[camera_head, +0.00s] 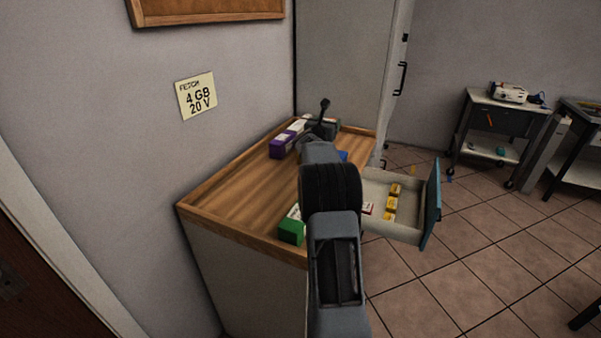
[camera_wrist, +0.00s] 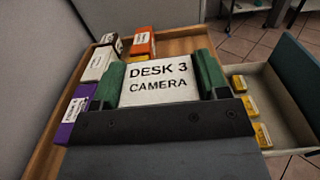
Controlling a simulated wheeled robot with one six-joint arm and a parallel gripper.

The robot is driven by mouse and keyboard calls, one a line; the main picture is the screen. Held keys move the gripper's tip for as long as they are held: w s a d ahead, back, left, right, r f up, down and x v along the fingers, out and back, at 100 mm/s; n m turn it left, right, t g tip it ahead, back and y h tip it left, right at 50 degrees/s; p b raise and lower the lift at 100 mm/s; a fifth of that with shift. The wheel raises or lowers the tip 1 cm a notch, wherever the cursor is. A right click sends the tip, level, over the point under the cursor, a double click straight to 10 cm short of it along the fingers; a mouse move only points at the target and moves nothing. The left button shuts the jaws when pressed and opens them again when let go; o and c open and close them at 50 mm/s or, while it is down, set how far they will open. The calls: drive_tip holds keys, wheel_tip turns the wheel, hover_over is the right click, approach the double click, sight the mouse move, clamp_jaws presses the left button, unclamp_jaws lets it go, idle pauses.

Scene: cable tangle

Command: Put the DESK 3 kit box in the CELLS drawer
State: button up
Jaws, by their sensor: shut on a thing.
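The DESK 3 kit box (camera_wrist: 158,83) fills the middle of the wrist view, its white face reading "DESK 3 CAMERA". My gripper (camera_wrist: 160,72) is shut on it. Dark green strips flank the white face; I cannot tell whether they are box or jaw pads. A drawer (camera_head: 430,205) with a teal front stands open at the right of the wooden-topped cabinet and holds several small yellow packs (camera_head: 392,203). It also shows at the right in the wrist view (camera_wrist: 287,95). No CELLS label is readable.
On the rimmed wooden top (camera_head: 235,195) stand a purple box (camera_head: 282,148) at the back and a green box (camera_head: 291,231) at the front. The wrist view also shows a white box (camera_wrist: 99,64) and an orange box (camera_wrist: 143,42). A wall note (camera_head: 197,97) reads "FETCH 4 GB 20 V".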

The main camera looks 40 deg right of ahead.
drive_tip(key=shift+s+d+r, duration=0.1)
drive_tip(key=shift+s+d, duration=0.05)
drive_tip(key=shift+d, duration=0.2)
drive_tip(key=a+f, duration=1.2)
drive_tip(key=a, duration=0.1)
drive_tip(key=shift+a, duration=0.1)
drive_tip(key=shift+f, duration=0.25)
drive_tip(key=shift+f+b, duration=0.15)
drive_tip(key=shift+b, duration=0.15)
drive_tip(key=o, duration=1)
drive_tip(key=shift+c, duration=0.2)
